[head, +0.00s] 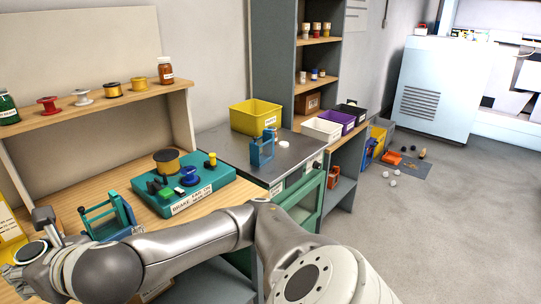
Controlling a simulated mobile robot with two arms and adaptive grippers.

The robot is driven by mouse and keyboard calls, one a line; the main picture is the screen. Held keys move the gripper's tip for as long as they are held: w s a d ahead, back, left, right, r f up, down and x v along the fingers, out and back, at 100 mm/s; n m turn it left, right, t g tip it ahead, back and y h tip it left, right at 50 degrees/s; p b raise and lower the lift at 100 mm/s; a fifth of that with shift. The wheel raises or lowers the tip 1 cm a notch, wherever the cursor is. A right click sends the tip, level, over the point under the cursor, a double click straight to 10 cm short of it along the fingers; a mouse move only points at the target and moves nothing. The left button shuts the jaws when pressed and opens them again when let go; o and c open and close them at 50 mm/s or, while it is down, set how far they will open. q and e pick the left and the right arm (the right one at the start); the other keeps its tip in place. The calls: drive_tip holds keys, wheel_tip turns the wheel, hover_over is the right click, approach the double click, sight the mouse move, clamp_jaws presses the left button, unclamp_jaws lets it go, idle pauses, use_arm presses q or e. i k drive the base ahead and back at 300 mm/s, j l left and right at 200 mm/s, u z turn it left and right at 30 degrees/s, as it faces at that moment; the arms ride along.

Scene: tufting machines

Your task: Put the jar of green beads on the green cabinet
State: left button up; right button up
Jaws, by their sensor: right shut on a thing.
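A green jar (8,108) with a pale label stands at the left end of the wooden shelf, partly cut off by the picture edge. The green cabinet (308,204) stands right of the workbench under a grey top (222,138). My right arm reaches left across the bench front. My right gripper (46,222) is at the lower left, below the shelf and apart from the green jar. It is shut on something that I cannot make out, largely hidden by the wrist. My left gripper is not in view.
On the grey top are a yellow bin (255,115), a blue frame (262,150) and a white disc (283,145). A teal frame (108,218) and teal tray (205,197) stand on the bench. The grey top has bare room at its front and left.

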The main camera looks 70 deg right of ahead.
sight(294, 152)
drive_tip(key=k+z, duration=0.2)
drive_tip(key=z, duration=0.25)
drive_tip(key=k+l+z, duration=0.1)
drive_tip(key=z, duration=0.35)
drive_tip(key=i+l+z, duration=0.2)
drive_tip(key=z, duration=0.15)
drive_tip(key=i+l+z, duration=0.1)
drive_tip(key=i+z, duration=0.25)
drive_tip(key=i+l+z, duration=0.1)
drive_tip(key=i+z, duration=0.25)
drive_tip(key=i, duration=0.85)
